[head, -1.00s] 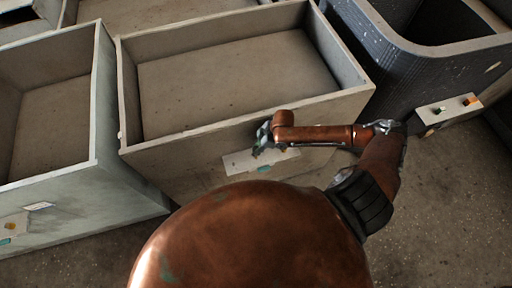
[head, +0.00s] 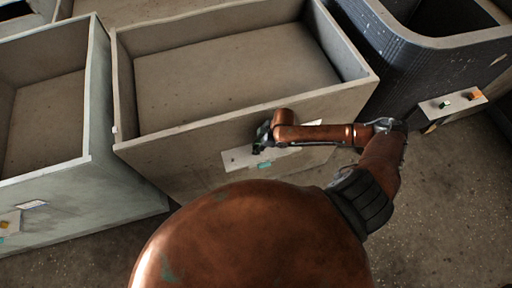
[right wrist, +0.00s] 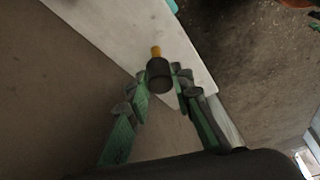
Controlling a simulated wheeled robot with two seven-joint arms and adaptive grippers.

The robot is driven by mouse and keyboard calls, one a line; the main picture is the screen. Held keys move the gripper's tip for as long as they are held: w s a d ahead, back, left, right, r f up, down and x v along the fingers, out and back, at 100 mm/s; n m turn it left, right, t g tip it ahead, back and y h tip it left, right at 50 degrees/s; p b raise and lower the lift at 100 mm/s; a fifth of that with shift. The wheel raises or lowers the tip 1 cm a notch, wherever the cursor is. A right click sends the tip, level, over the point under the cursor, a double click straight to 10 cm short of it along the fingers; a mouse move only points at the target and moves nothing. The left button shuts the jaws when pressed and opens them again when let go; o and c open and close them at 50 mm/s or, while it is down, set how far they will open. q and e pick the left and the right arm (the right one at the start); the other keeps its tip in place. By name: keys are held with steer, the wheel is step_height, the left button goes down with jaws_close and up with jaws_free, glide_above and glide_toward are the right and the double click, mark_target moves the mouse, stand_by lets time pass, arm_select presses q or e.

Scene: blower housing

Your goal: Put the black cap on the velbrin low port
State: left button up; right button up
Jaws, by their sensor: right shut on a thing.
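My right gripper (right wrist: 157,92) has its green fingers on either side of a black cap (right wrist: 158,75) and is shut on it. In the right wrist view, the cap is in front of a pale plate, and an orange stub (right wrist: 155,51) shows just beyond it. I cannot tell whether cap and stub touch. In the head view, my right gripper (head: 262,137) is at the pale plate (head: 235,160) on the front of the beige bin; the cap cannot be made out there. No port name is legible. My left gripper is out of view.
The beige open bin (head: 142,150) stands in the middle, with a grey-green bin (head: 95,190) to its left. Bare floor (head: 450,200) lies at lower right.

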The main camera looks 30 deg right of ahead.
stand_by(0.3)
steer(key=shift+f, duration=1.5)
steer(key=o, duration=1)
steer(key=shift+d, duration=0.1)
steer(key=shift+r, duration=0.1)
steer(key=v, duration=1.1)
steer(key=shift+s+d+r, duration=0.1)
steer(key=shift+r, duration=0.3)
